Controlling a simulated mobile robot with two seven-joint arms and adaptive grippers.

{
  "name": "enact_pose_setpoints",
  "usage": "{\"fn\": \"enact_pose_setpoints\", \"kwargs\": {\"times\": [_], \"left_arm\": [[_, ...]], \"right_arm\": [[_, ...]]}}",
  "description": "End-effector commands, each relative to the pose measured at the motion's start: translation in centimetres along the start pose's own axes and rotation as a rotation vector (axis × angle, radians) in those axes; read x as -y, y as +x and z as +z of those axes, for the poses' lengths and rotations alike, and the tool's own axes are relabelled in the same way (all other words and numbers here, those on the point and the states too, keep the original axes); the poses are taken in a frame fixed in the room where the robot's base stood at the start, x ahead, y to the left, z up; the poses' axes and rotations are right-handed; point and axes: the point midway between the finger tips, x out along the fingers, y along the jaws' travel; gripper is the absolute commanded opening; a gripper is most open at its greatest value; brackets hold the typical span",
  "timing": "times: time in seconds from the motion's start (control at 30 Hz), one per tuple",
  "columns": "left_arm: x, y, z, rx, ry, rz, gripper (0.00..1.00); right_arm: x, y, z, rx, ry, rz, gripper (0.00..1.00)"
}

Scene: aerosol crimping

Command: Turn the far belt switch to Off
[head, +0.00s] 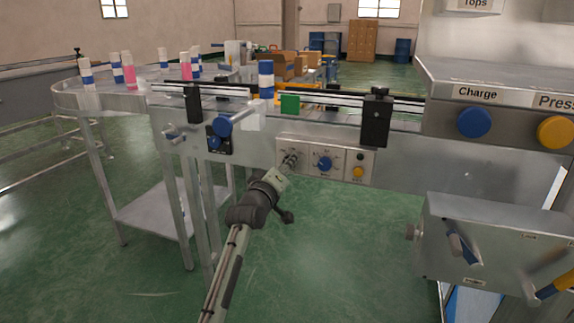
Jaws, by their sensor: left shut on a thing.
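A grey control panel (347,167) is fixed to the front side of the conveyor (262,140). My left gripper (291,161) reaches up from below and is shut on the switch at the panel's left section. The fingers cover most of that switch, so I cannot read which way it points. A blue dial (324,164) sits in the middle section. A black knob (360,157) and a yellow button (358,172) are in the right section. My right gripper is not in view.
Blue-and-white cans (266,80) stand on the belt and the round table (70,99). At right is a machine with a blue button (474,122) and a yellow button (555,132). Open floor lies below the panel.

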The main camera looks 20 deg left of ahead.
Motion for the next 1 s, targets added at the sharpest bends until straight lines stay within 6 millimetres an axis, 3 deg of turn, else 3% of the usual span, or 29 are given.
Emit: {"fn": "enact_pose_setpoints", "kwargs": {"times": [0.37, 0.4, 0.53, 0.87, 1.0], "left_arm": [[0.0, 0.0, 0.0, 0.000, -0.008, 0.000, 0.01], [0.0, 0.0, 0.0, 0.000, -0.008, 0.000, 0.34], [0.0, 0.0, 0.0, 0.000, -0.007, 0.000, 0.50], [0.0, -0.2, 0.0, 0.000, -0.005, 0.000, 0.51], [0.1, -1.6, 0.1, 0.001, -0.006, -0.001, 0.51]], "right_arm": [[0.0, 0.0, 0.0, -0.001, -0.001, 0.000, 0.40], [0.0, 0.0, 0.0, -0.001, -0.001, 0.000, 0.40], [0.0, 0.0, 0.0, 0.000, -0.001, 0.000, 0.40], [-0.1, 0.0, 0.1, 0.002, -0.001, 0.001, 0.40], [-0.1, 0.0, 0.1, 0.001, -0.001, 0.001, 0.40]]}}
